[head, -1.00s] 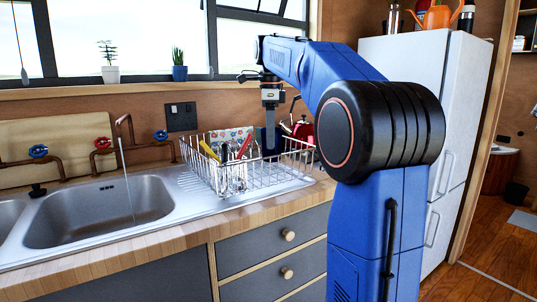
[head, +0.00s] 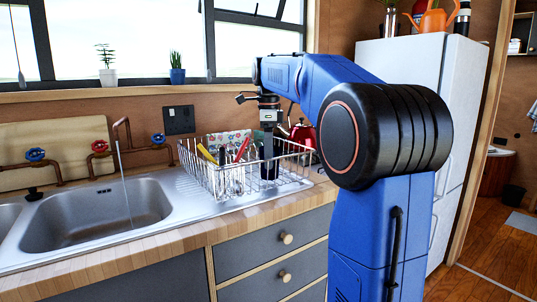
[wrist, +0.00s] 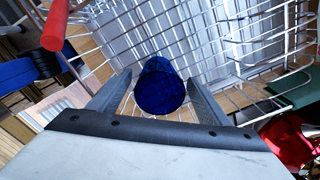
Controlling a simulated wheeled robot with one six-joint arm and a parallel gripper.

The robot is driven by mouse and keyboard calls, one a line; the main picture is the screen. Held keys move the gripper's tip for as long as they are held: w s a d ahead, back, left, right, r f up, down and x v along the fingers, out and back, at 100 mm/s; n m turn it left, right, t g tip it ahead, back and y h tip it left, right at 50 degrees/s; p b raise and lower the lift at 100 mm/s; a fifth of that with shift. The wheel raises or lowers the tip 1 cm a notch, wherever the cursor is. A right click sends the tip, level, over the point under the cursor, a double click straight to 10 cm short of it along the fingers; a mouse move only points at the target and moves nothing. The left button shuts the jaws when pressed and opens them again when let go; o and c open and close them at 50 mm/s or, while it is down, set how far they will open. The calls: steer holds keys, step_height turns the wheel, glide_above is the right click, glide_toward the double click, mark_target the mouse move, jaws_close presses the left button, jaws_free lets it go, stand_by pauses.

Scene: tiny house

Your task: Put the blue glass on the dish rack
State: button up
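The blue glass (wrist: 161,90) is in the wrist view, seen from above with its round end toward me, between the two fingers. It is over or in the wire dish rack (wrist: 240,72); its base contact is hidden. My gripper (wrist: 160,78) straddles it, with a small gap showing at the fingers, so it looks open around the glass. In the head view, my gripper (head: 268,150) points down into the right part of the dish rack (head: 215,182), and the glass is a dark blue shape at the fingers, hard to separate from them.
A red-handled utensil (head: 243,149) and a yellow one (head: 207,154) stand in the rack's left part. A red kettle (head: 302,133) is behind the rack's right side. The sink (head: 95,213) lies left, and the fridge (head: 405,65) right.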

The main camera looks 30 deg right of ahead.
step_height(320, 180, up, 12)
steer(key=shift+s+a+r, duration=0.15)
steer(key=shift+s, duration=0.05)
stand_by(0.6)
steer(key=shift+s, duration=0.1)
stand_by(0.4)
